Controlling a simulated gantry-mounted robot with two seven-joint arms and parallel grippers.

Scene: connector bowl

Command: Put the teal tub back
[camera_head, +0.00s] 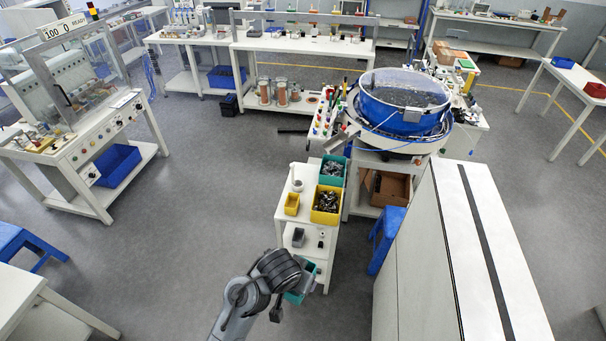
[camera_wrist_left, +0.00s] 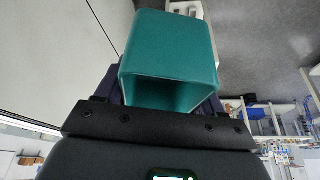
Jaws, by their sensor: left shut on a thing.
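A teal tub (camera_head: 309,268) is in my left gripper (camera_head: 292,286), low beside the front end of a small white cart (camera_head: 285,212). My arm partly hides the tub in the head view. In the left wrist view the teal tub (camera_wrist_left: 168,45) sits between the dark fingers of the gripper (camera_wrist_left: 165,97), and its open mouth shows a shaded inside that looks empty. A second teal tub (camera_head: 332,168) filled with parts stands at the back of the cart top. My right gripper is in neither view.
A large yellow bin (camera_head: 326,204) of metal parts and a small yellow bin (camera_head: 292,203) stand on the cart top. A grey container (camera_head: 298,237) is on a lower level. A blue bowl feeder (camera_head: 404,99) stands behind. A white cabinet (camera_head: 455,250) is at right. Floor left of the cart is clear.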

